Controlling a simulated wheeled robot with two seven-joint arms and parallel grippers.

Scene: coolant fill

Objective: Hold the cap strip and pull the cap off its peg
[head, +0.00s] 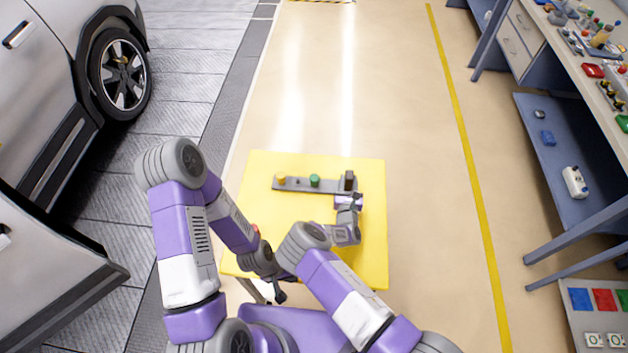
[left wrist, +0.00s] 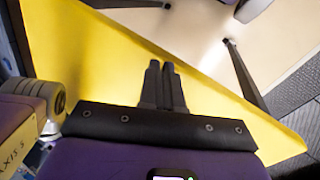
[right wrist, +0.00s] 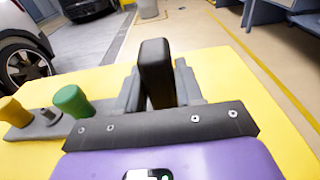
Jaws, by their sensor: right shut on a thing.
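The grey cap strip (head: 296,185) lies on the yellow table. A yellow cap (head: 281,177) stands at its left end and a green cap (head: 314,181) near its middle. An upright black block (head: 349,177) stands at its right end. My right gripper (head: 349,196) is shut on this black block, which rises between its fingers in the right wrist view (right wrist: 156,75). The green cap (right wrist: 73,101) and yellow cap (right wrist: 14,111) stand to the left there. My left gripper (head: 279,292) is empty near the table's front edge, its fingers together in the left wrist view (left wrist: 162,86).
The yellow table (head: 370,240) is mostly bare around the strip. A small red thing (head: 255,230) is partly hidden behind my left arm. A car (head: 60,100) stands at the left and a workbench (head: 570,60) with small items at the right.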

